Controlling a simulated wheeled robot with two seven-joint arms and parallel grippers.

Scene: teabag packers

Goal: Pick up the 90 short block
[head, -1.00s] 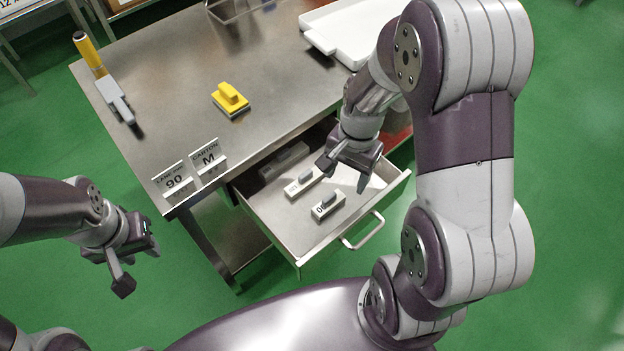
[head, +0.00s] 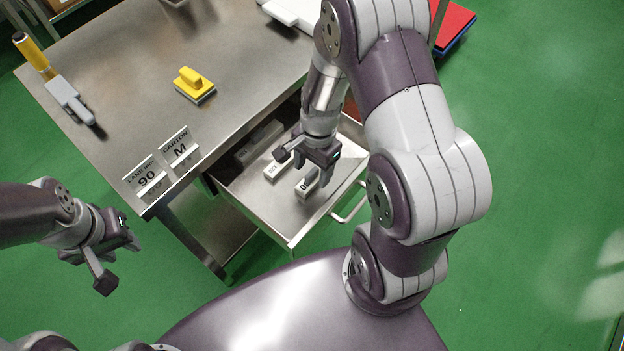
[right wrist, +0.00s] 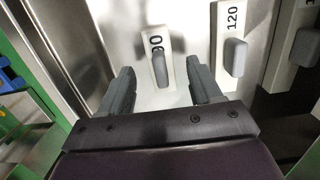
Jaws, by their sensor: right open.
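The 90 short block (right wrist: 158,44) is white with a grey grip on top. It lies in the open drawer (head: 290,234); in the head view the block (head: 304,190) is partly covered by my right gripper (head: 312,163). In the right wrist view my right gripper (right wrist: 161,84) is open and empty, its fingers on either side of the near end of the block, with gaps left and right. Whether the fingers are at the block's height is hard to tell. My left gripper (head: 117,258) is open and empty, left of the drawer, clear of the table.
A white 120 block (right wrist: 226,25) lies to the right of the 90 block, with a longer block (right wrist: 284,55) beyond it. The drawer walls close in around them.

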